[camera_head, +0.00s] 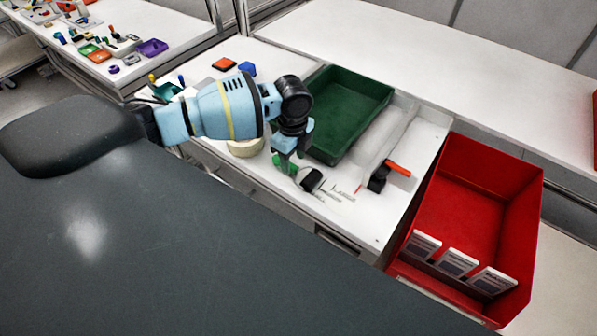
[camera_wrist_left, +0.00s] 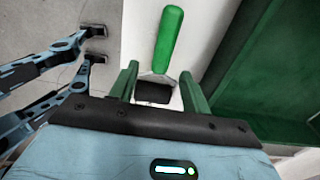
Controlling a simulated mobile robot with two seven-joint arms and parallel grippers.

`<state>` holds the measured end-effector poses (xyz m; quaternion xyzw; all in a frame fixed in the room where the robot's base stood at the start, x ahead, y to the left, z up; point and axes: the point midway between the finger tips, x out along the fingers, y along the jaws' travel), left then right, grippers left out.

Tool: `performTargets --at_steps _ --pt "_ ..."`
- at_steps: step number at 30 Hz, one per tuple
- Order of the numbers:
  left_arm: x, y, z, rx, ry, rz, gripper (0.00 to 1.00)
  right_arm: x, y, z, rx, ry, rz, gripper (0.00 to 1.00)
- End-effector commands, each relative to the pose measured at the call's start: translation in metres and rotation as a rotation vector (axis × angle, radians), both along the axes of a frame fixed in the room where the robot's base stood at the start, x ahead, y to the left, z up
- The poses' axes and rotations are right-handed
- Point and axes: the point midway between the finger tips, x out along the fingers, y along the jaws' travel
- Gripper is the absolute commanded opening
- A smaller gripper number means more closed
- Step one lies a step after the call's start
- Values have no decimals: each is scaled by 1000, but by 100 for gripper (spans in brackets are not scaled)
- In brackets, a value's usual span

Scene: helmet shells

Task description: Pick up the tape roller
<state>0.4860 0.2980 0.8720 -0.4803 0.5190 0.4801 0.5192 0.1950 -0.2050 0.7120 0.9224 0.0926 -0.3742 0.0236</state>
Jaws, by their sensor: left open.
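A roller-like tool with a bright green handle (camera_wrist_left: 168,40) and a black head (camera_wrist_left: 153,92) lies on the white worktop; its black end also shows in the head view (camera_head: 312,180). My left gripper (camera_wrist_left: 162,78) is open, its two green fingers pointing down at the worktop. In the left wrist view the black head shows between the fingers, and the handle extends beyond them; I cannot tell whether they touch it. In the head view my left gripper (camera_head: 290,162) hides part of the tool.
A green tray (camera_head: 345,85) stands close behind the gripper. A black tool with an orange-red handle (camera_head: 398,169) lies to the right. A red bin (camera_head: 470,165) stands beyond the worktop's right end. A beige ring (camera_head: 245,147) is partly behind my left arm.

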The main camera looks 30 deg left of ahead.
Motion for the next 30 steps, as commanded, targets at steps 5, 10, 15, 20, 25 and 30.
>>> performTargets --at_steps 5,10,15,20,25,30 --pt "-1 -2 -26 1 2 0 47 2 0 3 1 -7 1 25" --pt "-1 -2 -38 0 1 0 47 1 0 2 1 -5 0 25" --pt "-1 -2 -38 0 0 0 47 1 0 1 1 -4 0 25" --pt "-1 -2 -38 0 0 0 33 1 0 0 0 -2 0 25" --pt "-1 -2 -38 0 0 0 11 0 0 0 0 0 0 25" --pt "-1 -2 -37 0 0 0 0 0 0 0 0 0 0 25"
